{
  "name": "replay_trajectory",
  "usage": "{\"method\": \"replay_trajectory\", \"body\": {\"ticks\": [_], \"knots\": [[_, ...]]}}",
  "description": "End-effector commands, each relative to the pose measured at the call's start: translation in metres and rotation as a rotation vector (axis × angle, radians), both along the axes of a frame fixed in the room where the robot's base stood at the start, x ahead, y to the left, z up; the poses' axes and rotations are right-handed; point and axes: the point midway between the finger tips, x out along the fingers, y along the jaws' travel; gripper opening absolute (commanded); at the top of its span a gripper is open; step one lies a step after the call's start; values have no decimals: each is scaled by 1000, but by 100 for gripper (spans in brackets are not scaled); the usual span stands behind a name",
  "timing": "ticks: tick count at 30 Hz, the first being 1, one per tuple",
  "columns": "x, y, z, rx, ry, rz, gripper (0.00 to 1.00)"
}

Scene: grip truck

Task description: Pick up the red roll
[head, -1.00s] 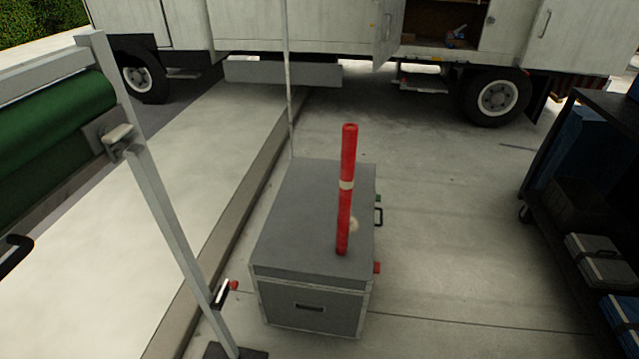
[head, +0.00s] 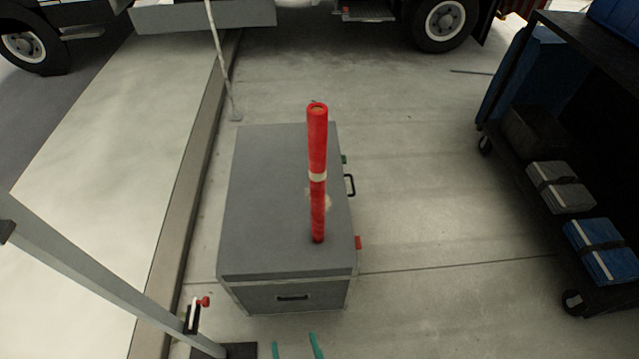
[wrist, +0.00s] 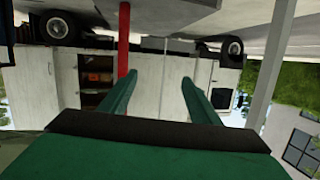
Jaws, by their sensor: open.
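The red roll (head: 317,150) stands upright on top of a grey case (head: 265,190), near the case's right side, with a pale band around its middle. My gripper (head: 296,345) shows only as two green fingertips at the bottom edge of the head view, in front of the case and apart from the roll. In the wrist view, which is upside down, my gripper (wrist: 160,78) is open and empty between its green fingers. The red roll (wrist: 123,40) shows there beyond the left finger, not between the fingers.
A grey metal stand (head: 75,265) rises at the left. A dark cart (head: 520,120) with blue and grey boxes stands at the right. A truck (wrist: 60,85) is behind. The concrete floor between case and cart is clear.

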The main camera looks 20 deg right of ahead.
Motion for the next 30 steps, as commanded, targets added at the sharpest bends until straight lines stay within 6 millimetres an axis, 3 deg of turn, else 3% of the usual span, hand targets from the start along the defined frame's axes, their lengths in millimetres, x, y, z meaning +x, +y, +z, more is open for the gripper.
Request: {"method": "replay_trajectory", "body": {"ticks": [1, 8, 14, 21, 30], "knots": [[19, -6, 2, 15, -18, -29, 57], [93, -36, 10, 88, -51, -110, 57], [156, -62, 36, 133, -92, -123, 57], [221, -94, 85, 148, -143, -85, 57], [277, -141, 171, 87, -203, 1, 57]]}}
